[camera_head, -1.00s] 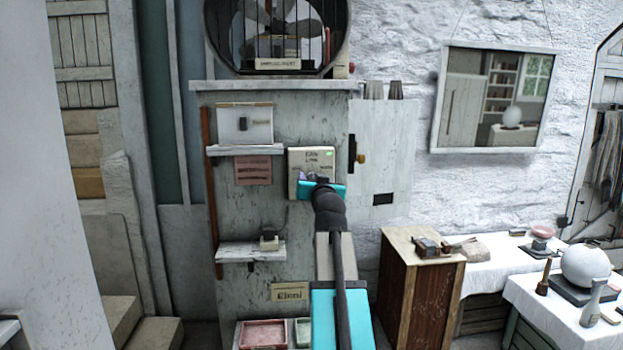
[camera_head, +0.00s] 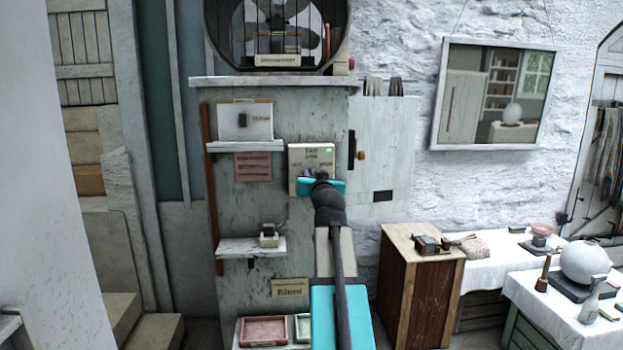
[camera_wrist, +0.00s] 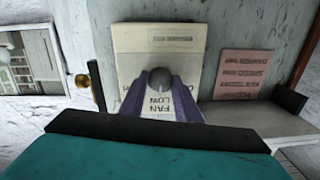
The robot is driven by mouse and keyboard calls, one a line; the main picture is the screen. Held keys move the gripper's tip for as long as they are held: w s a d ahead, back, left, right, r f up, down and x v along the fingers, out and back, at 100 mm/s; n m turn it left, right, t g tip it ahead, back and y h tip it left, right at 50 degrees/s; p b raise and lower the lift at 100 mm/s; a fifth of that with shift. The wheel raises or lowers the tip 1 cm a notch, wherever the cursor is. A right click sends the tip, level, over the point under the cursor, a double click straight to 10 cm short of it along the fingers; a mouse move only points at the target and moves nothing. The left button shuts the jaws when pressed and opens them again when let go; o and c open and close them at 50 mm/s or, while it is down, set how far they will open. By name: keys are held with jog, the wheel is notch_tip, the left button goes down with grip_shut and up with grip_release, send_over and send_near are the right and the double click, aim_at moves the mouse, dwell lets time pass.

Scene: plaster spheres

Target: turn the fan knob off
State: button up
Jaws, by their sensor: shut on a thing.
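The fan control (camera_head: 310,156) is a cream box on the grey panel, with a small green light at its upper right. In the wrist view the box (camera_wrist: 135,62) shows a slotted strip and partly covered lettering that includes "FAN" and "LOW". The round grey fan knob (camera_wrist: 161,77) sits between my purple fingers. My gripper (camera_head: 317,176) is at the box's lower part and shut on the knob; its fingers hide much of the lettering. I cannot read the knob's setting. The caged fan (camera_head: 277,30) is above, behind dark bars.
A cabinet door with a brass knob (camera_head: 361,156) is close on the right. A lower shelf (camera_head: 238,248) and wooden cabinet (camera_head: 408,238) flank my arm.

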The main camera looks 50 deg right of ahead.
jog(key=shift+r+b, duration=0.1)
jog(key=shift+b, duration=0.3)
jog(key=n+b, duration=0.2)
jog(key=b, duration=0.1)
jog(key=shift+w+d+n, duration=0.1)
jog(key=shift+w+n, duration=0.05)
jog(key=shift+n, duration=0.15)
jog(key=n+b, duration=0.3)
jog(key=b, duration=0.1)
jog(key=shift+n, duration=0.3)
jog(key=n+b, duration=0.4)
jog(key=n, duration=0.1)
jog(key=shift+r, duration=0.15)
jog(key=shift+n, duration=0.3)
jog(key=o, duration=1)
jog(key=shift+w+g, duration=0.1)
jog(key=shift+g, duration=0.2)
jog(key=shift+o, duration=0.2)
jog(key=shift+f, duration=0.2)
